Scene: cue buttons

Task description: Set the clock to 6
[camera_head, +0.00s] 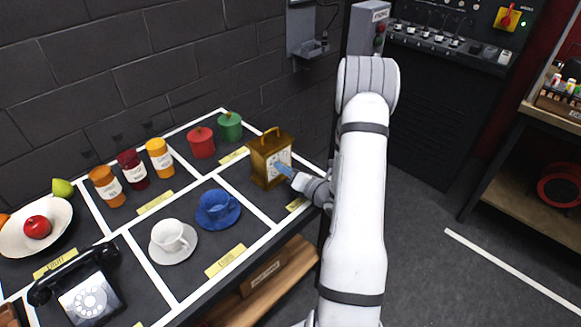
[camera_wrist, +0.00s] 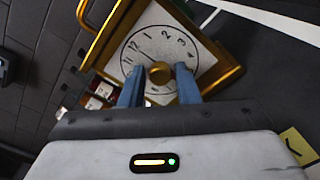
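The gold clock (camera_head: 266,160) stands on the far right part of the shelf top, its white dial facing my gripper (camera_head: 280,168). In the wrist view the dial (camera_wrist: 150,42) is tilted, and several numerals show along its upper and side parts. A round gold knob (camera_wrist: 160,76) sits at its middle. My two blue fingertips (camera_wrist: 159,70) are on either side of this knob, close to it. I cannot tell whether they press on it. A thin dark hand seems to point from the knob toward the upper left. The lower dial is hidden by my gripper.
A blue cup (camera_head: 217,208), white cup (camera_head: 172,236), several jars, a fruit bowl (camera_head: 36,228) and a black telephone (camera_head: 88,290) are to the left. The floor on the right is clear.

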